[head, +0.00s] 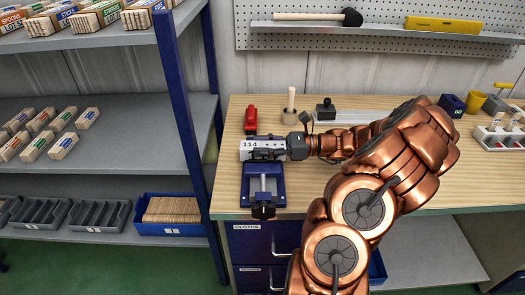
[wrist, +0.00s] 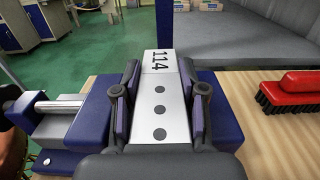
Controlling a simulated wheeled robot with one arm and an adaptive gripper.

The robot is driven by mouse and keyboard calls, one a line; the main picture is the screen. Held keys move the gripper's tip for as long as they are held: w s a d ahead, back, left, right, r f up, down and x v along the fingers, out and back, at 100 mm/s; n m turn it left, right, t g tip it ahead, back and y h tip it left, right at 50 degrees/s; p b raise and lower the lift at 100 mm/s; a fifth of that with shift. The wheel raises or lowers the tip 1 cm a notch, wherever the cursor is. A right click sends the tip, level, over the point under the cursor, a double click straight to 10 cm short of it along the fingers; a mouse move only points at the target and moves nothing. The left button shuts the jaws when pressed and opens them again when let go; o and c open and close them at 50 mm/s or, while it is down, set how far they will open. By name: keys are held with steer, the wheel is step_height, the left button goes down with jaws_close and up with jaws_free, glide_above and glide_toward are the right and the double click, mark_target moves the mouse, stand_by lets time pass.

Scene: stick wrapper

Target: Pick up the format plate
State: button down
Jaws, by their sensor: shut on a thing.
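The format plate (head: 247,148) is a pale metal plate marked 114. In the head view it lies at the left of the bench, at the far end of a blue vise (head: 263,186). In the wrist view the plate (wrist: 160,95) shows its number and a row of dark round spots. My gripper (head: 290,147) reaches it from the right and its fingers (wrist: 159,105) are closed on both long sides of the plate. The blue vise (wrist: 85,128) is around and under the plate there. I cannot tell whether the plate is lifted clear of it.
A red brush (head: 250,119) lies just behind the plate. A wooden-handled tool (head: 290,105) and a black-knobbed stamp (head: 326,109) stand behind my gripper. A blue-posted shelf (head: 184,110) rises left of the bench (head: 228,193).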

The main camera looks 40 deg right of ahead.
mark_target(263, 145)
steer(key=shift+r, duration=0.2)
steer(key=shift+r+b, duration=0.3)
steer(key=shift+r, duration=1.35)
steer(key=s+a+r+b, duration=0.1)
steer(key=s+a+b, duration=0.2)
steer(key=s+a, duration=0.7)
steer(key=a, duration=0.2)
steer(key=shift+a+r, duration=0.2)
steer(key=shift+a, duration=0.1)
